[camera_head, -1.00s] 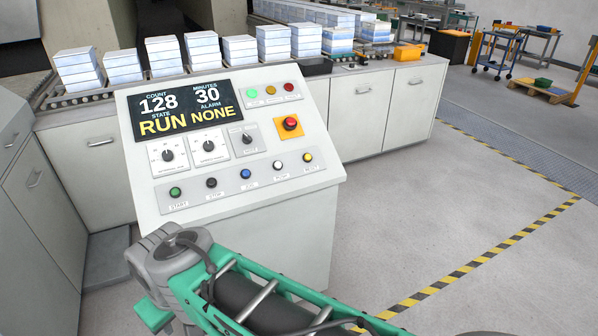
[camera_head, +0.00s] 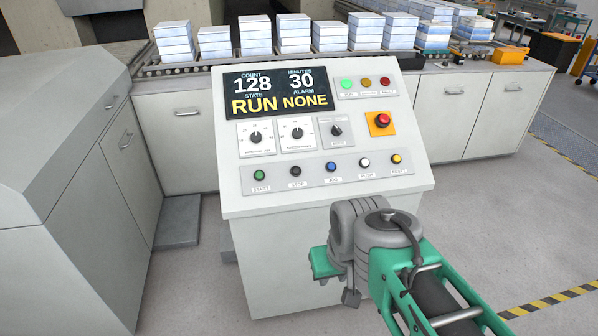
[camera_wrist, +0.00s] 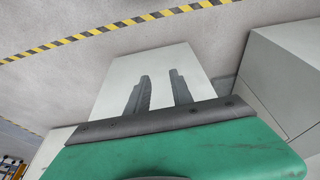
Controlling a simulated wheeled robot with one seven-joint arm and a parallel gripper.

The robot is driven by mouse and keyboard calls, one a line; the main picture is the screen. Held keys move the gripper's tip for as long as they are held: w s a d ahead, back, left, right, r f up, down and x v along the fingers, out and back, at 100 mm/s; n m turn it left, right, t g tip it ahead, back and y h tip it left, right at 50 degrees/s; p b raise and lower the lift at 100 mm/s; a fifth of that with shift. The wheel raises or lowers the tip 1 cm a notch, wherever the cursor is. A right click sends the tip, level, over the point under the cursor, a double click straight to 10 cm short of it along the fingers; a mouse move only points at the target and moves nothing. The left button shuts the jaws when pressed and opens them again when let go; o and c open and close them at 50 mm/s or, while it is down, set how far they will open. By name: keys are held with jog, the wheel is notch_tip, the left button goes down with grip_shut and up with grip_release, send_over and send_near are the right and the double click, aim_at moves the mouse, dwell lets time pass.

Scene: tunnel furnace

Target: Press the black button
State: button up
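The black button (camera_head: 295,171), labelled STOP, is in the lower row of the white sloped control console (camera_head: 228,202). It sits between the green START button (camera_head: 259,175) and the blue button (camera_head: 331,167). My arm is in front of the console's lower right part, and the button is unobstructed. In the wrist view, the two dark fingers of my gripper (camera_wrist: 160,88) stand apart with nothing between them, in front of a plain white surface. The button does not show in that view. The fingers cannot be made out in the head view.
A red emergency button (camera_head: 382,120) on a yellow plate, two dials and a small selector switch (camera_head: 336,130) are above the button row. The display (camera_head: 277,92) reads RUN. Grey cabinets (camera_head: 60,140) stand close on the left. Open floor (camera_head: 490,225) lies to the right.

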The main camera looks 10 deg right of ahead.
grip_shut()
dwell(1.4)
